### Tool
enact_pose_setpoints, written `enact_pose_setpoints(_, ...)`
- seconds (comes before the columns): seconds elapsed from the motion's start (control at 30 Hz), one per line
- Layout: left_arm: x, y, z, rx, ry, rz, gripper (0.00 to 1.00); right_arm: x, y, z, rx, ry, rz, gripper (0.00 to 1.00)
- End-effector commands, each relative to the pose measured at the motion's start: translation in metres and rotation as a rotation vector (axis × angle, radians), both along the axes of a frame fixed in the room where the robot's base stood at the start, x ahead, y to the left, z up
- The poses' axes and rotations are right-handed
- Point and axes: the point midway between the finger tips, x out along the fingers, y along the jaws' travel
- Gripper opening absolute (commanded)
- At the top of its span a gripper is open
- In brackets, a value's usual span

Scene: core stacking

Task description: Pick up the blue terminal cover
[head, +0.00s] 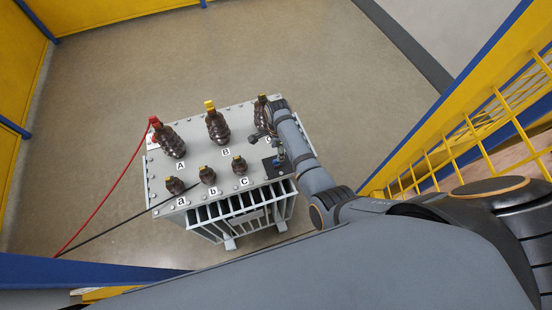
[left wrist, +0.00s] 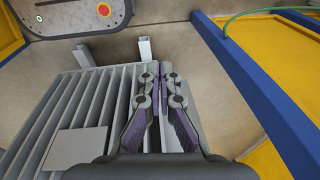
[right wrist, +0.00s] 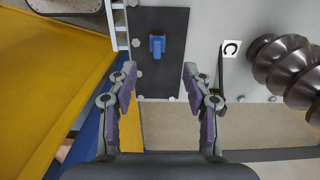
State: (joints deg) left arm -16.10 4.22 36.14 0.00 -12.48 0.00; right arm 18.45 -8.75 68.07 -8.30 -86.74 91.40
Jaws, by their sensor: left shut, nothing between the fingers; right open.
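The blue terminal cover (right wrist: 157,45) is a small block standing on a dark rectangular plate (right wrist: 175,18) on the transformer's top. It also shows small in the head view (head: 279,159), beside my right forearm. My right gripper (right wrist: 159,78) is open and empty. In the right wrist view, its two fingers lie left and right of the cover's line, with the cover beyond the tips, apart from them. My left gripper (left wrist: 158,75) is shut and empty, seen over the transformer's side fins (left wrist: 95,100); it does not show in the head view.
The grey transformer (head: 195,159) carries brown bushings, including a large one (right wrist: 285,65) right of the right gripper. A red cable (head: 105,185) and a black cable run off left. Yellow mesh fencing (head: 455,140) stands at the right. Bare floor (head: 110,80) surrounds the transformer.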

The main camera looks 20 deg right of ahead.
Motion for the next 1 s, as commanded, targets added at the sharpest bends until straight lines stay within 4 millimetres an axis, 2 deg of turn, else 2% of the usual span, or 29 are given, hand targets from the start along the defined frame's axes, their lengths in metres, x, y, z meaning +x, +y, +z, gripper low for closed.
enact_pose_setpoints(0.03,-0.001,0.002,0.0,0.003,0.002,0.0,0.0,-0.002,0.0,-0.01,0.0,0.005,0.0,0.5)
enact_pose_setpoints(0.1,-0.006,0.007,-0.02,0.009,0.01,-0.002,0.0,-0.001,0.0,-0.029,0.001,0.001,0.0,0.5)
enact_pose_setpoints(0.2,-0.024,0.013,-0.028,0.016,0.034,-0.004,0.0,-0.001,0.0,-0.036,0.0,0.0,0.001,0.5)
enact_pose_setpoints(0.33,-0.039,0.014,-0.028,0.017,0.058,-0.003,0.0,-0.001,0.0,-0.036,0.0,0.0,0.001,0.5)
enact_pose_setpoints(0.47,-0.034,0.01,-0.034,0.012,0.051,-0.002,0.0,-0.001,0.0,-0.041,0.0,0.0,0.001,0.5)
enact_pose_setpoints(0.63,-0.017,0.0,-0.061,0.0,0.023,0.001,0.0,-0.001,0.002,-0.064,0.0,0.0,0.002,0.5)
enact_pose_setpoints(0.8,-0.015,0.001,-0.09,0.001,0.02,0.0,0.0,-0.001,0.002,-0.088,0.0,0.0,0.002,0.5)
enact_pose_setpoints(1.0,-0.018,0.003,-0.09,0.003,0.026,0.0,0.0,-0.001,0.002,-0.087,0.0,0.0,0.002,0.5)
